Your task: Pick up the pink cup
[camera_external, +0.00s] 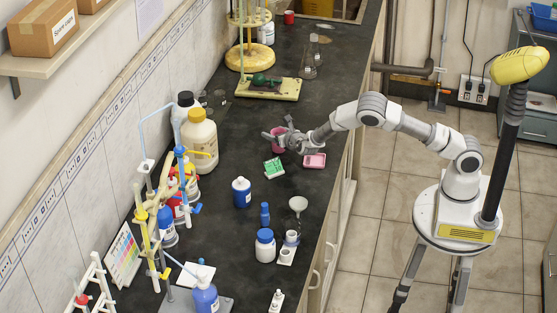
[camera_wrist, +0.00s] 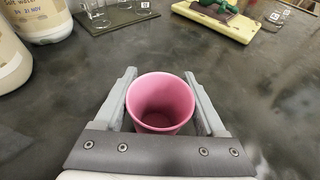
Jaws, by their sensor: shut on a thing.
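The pink cup (camera_wrist: 160,103) is between the two fingers of my gripper (camera_wrist: 163,95) in the wrist view, with its open top facing the camera and looking empty. My gripper is shut on the cup's sides. In the external view the pink cup (camera_external: 278,140) shows at my gripper (camera_external: 280,137), partly covered by the fingers, over the dark bench top. I cannot tell whether its base touches the bench.
A pink tray (camera_external: 315,161) and a green and white box (camera_external: 274,168) are near the cup. Large jugs (camera_external: 201,140) stand to the left. A yellow stand base (camera_external: 268,89) and glassware are behind. Blue and white bottles (camera_external: 241,192) stand nearer the front.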

